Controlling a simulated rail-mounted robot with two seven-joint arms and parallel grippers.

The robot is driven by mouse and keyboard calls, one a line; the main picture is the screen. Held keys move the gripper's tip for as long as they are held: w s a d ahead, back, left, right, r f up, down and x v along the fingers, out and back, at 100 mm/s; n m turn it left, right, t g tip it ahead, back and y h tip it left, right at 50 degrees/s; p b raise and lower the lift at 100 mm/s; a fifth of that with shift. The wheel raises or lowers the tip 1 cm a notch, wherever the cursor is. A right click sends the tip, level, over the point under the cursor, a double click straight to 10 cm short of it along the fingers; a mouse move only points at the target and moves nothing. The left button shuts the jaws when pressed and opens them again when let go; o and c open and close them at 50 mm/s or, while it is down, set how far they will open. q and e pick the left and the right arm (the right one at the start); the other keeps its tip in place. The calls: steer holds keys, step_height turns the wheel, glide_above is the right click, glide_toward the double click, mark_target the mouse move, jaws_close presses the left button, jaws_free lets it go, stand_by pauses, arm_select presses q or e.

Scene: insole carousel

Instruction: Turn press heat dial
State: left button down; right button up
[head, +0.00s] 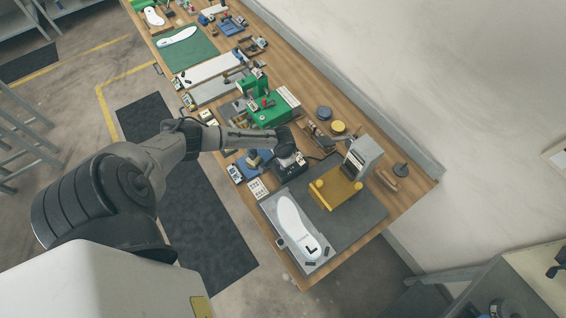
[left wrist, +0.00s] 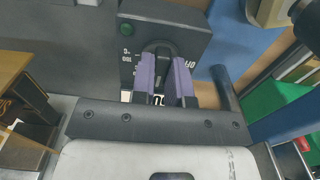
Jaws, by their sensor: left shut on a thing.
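The heat dial (left wrist: 158,50) is a dark knob on the face of a dark control box (left wrist: 190,28) in the left wrist view. In the head view my left gripper (head: 287,142) reaches over the workbench to a small dark unit (head: 290,170). The dial itself is hidden there by my gripper.
On the workbench (head: 398,208), a yellow and grey machine (head: 335,188) stands to the right. A white insole (head: 292,222) lies on a grey plate in front. A green machine (head: 268,112) stands behind my gripper.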

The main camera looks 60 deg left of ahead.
arm_select(q)
steer(key=c, duration=1.1)
jaws_free()
steer(key=shift+r, duration=6.9)
steer(key=shift+d, duration=0.1)
